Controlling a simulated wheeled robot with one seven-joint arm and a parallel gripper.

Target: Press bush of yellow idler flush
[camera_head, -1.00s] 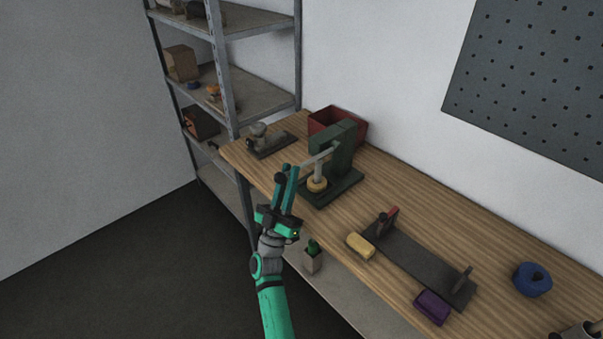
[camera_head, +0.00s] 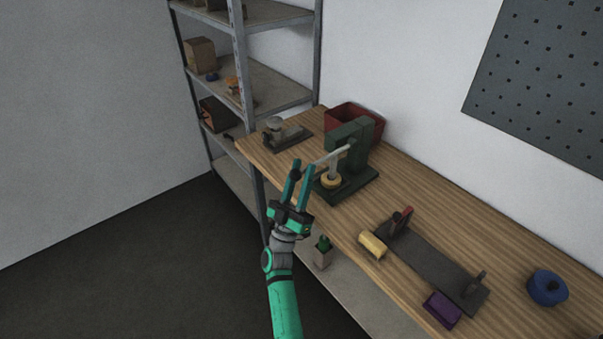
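The yellow idler (camera_head: 331,183) is a small yellow round piece on the base of a green arbor press (camera_head: 356,165), under its pale ram (camera_head: 333,170). The bush is too small to make out. The press's pale lever (camera_head: 332,156) slopes down to the left, towards my gripper. My gripper (camera_head: 302,167) points up in the picture, left of the idler at the bench's near edge. Its two teal fingers are apart, with nothing clearly held between them. The right fingertip appears close to the lever's lower end; I cannot tell whether they touch.
A red bin (camera_head: 352,117) stands behind the press, and a grey metal fixture (camera_head: 285,135) to its left. A yellow block (camera_head: 373,246), a dark fixture plate (camera_head: 430,262), a purple block (camera_head: 442,309) and a blue round piece (camera_head: 547,288) lie to the right. Shelving (camera_head: 239,70) stands left.

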